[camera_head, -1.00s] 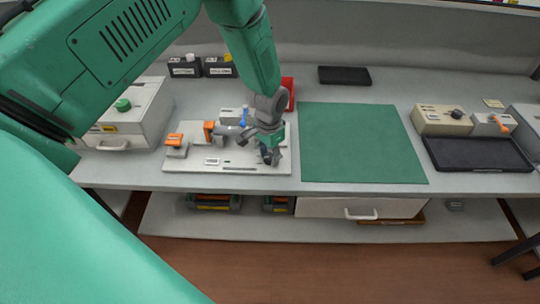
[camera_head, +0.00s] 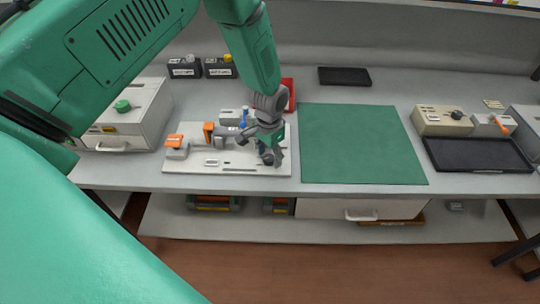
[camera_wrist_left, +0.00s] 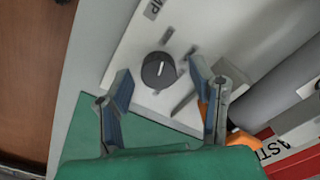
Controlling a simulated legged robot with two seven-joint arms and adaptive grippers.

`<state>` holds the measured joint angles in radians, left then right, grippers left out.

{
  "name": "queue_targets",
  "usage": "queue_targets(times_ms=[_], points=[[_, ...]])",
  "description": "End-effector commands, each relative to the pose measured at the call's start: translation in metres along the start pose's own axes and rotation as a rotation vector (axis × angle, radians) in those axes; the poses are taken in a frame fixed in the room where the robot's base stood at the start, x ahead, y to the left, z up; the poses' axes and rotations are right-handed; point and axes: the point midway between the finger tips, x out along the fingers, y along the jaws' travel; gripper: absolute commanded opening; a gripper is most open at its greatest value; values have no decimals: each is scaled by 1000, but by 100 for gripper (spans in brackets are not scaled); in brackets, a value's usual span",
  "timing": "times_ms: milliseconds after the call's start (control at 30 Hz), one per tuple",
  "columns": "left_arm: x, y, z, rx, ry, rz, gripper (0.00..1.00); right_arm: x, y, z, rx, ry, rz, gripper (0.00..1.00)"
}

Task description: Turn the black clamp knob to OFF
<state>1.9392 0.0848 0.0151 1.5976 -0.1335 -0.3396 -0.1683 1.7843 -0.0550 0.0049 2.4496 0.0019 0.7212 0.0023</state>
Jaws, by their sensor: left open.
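The black clamp knob (camera_wrist_left: 159,70) is a round dial with a white pointer line, set on a white plate (camera_wrist_left: 118,84) with a partly cut-off label beside it. In the wrist view my left gripper (camera_wrist_left: 165,82) is open, with one finger on each side of the knob; I cannot tell whether either finger touches it. In the head view my left gripper (camera_head: 271,154) points down over the right part of the white fixture board (camera_head: 200,165) and mostly hides the knob. My right gripper is not in view.
On the board stand orange-topped clamps (camera_head: 176,141) and a blue-handled part (camera_head: 244,117). A green mat (camera_head: 360,145) lies to the right, with a black tray (camera_head: 478,153) beyond it. A red box (camera_head: 288,92) stands behind my gripper.

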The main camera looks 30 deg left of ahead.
Motion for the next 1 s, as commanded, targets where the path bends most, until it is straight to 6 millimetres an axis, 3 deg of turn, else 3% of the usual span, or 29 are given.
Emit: queue_targets(times_ms=[500, 700, 1000], points=[[-98, -2, -3, -1, 4, -1, 50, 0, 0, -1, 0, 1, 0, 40], [-112, -2, -2, -1, 2, -1, 50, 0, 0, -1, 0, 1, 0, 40], [-113, -1, -2, -1, 2, 0, 50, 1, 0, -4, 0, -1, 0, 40]])
